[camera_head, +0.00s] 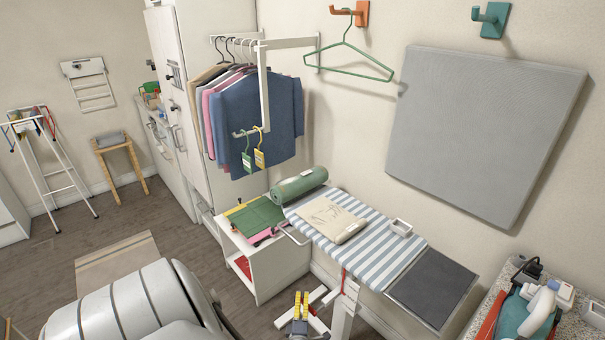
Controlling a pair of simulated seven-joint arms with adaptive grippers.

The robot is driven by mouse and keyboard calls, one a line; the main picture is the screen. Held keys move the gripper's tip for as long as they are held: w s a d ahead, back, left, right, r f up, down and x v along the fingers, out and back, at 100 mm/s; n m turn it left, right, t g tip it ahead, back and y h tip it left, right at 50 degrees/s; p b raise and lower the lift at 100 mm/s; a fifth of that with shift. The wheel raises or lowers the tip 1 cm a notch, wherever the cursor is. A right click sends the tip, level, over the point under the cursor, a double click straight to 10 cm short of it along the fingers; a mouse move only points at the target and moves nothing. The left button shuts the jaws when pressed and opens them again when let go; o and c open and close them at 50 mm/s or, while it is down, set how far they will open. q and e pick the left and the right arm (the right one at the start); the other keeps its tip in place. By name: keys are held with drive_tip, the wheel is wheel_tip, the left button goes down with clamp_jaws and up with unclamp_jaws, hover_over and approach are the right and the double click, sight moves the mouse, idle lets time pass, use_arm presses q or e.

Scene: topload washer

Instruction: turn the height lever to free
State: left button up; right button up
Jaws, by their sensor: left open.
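The ironing board (392,262) has a blue-and-white striped cover and stands against the wall right of centre. A thin red part (344,281) shows under its front edge by the white leg; it looks like the height lever, but its setting is too small to read. My left gripper (301,300), with yellow fingertips, is open and empty. It is low in front of the board, left of the white leg and apart from the red part in the picture. My right gripper is not in view.
A folded beige cloth (331,219) and a small white box (401,228) lie on the board. A green roll (299,185) is at its left end. A white cabinet (275,272) stands left of the board. An iron (539,310) is at lower right.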

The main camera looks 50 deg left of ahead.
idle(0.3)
use_arm(q)
clamp_jaws()
idle(0.3)
